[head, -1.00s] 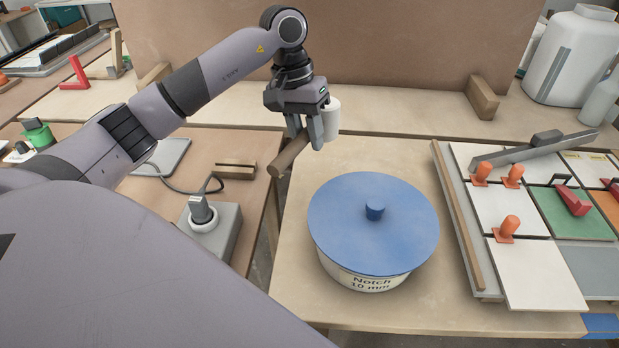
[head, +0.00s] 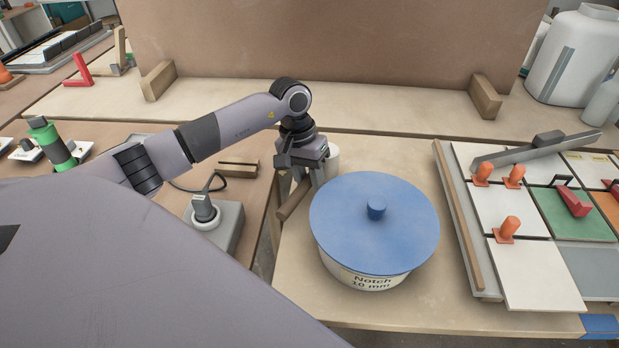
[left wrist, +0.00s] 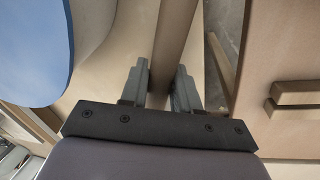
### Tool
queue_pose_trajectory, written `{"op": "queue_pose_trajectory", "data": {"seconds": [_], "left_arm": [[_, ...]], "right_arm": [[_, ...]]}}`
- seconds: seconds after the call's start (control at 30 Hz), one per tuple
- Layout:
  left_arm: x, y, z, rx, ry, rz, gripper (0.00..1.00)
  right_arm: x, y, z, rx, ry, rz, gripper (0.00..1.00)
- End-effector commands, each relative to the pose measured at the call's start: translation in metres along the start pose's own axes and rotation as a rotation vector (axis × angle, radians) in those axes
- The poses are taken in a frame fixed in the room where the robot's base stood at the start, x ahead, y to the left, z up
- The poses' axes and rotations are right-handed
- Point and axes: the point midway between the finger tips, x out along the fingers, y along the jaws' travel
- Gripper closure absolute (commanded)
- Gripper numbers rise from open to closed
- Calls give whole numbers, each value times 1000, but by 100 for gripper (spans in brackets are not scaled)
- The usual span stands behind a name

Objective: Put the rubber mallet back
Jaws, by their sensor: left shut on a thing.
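The rubber mallet has a brown wooden handle (head: 291,202) and a whitish head (head: 333,158), partly hidden behind my gripper. My left gripper (head: 303,183) is shut on the handle, just left of the blue-lidded tub and over the left edge of the light bench. The handle slants down to the lower left. In the left wrist view the handle (left wrist: 172,45) runs between the fingers of my gripper (left wrist: 161,82); the head is not clear there. I cannot tell whether the mallet touches the bench. My right gripper is not in view.
A tub with a blue lid (head: 340,225) stands close right of the mallet. White and green tiles (head: 500,208) with orange pegs lie at the right. A grey socket box (head: 220,232) sits on the left bench, across a gap. The bench behind is mostly clear.

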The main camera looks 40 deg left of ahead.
Motion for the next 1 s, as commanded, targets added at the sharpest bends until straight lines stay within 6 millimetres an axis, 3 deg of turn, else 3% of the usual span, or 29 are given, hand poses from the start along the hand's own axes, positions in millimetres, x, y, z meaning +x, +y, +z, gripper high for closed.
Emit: {"op": "queue_pose_trajectory", "data": {"seconds": [0.03, 0.1, 0.47, 1.0], "left_arm": [[0, 0, 0, 0, 0, 0, 60], [0, 0, 0, 1, 0, 0, 44], [-6, 0, 0, 1, 1, -1, 44], [-104, 0, 0, 1, 2, 0, 44]], "right_arm": [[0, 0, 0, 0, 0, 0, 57], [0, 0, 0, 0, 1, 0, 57], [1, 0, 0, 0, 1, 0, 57], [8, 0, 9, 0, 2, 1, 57]]}}
